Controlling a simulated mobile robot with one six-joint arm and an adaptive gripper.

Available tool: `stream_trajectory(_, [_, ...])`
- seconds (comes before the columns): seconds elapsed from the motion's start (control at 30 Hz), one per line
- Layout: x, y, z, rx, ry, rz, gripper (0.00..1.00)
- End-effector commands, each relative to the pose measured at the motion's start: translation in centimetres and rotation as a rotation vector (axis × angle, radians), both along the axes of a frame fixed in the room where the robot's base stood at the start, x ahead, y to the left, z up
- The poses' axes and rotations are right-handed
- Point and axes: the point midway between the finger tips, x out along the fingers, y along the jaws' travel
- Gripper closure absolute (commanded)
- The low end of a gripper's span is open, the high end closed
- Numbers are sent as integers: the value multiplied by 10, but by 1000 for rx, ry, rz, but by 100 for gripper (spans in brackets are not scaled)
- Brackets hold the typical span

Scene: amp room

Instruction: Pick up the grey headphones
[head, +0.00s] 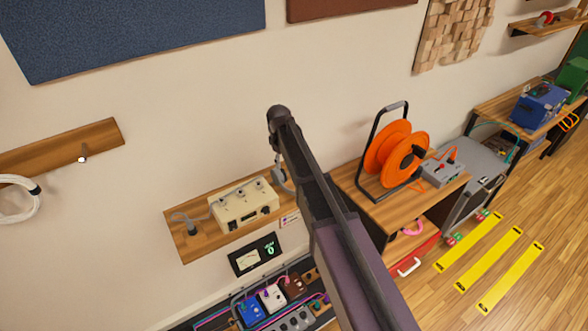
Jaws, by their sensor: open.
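A grey curved thing (280,180), which looks like part of the grey headphones, shows at the right part of the small wooden wall shelf (190,248). My dark arm crosses in front of it and hides the rest, so I cannot make out its full shape or how it rests. My arm rises from the bottom right to a dark joint above the shelf. My gripper does not show in the head view.
A cream box with knobs (243,206) and a grey cable stand on the shelf. Below are a dark meter display (254,254) and several pedals. Right of my arm, an orange cable reel (397,153) stands on a wooden cabinet. Open floor with yellow strips (487,257) lies far right.

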Motion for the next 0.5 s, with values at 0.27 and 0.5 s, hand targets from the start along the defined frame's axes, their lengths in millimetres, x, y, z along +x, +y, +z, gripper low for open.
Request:
stream_trajectory(0.27, [1,1,0,-1,-1,4,49])
stream_trajectory(0.5, [1,0,-4,0,0,2,49])
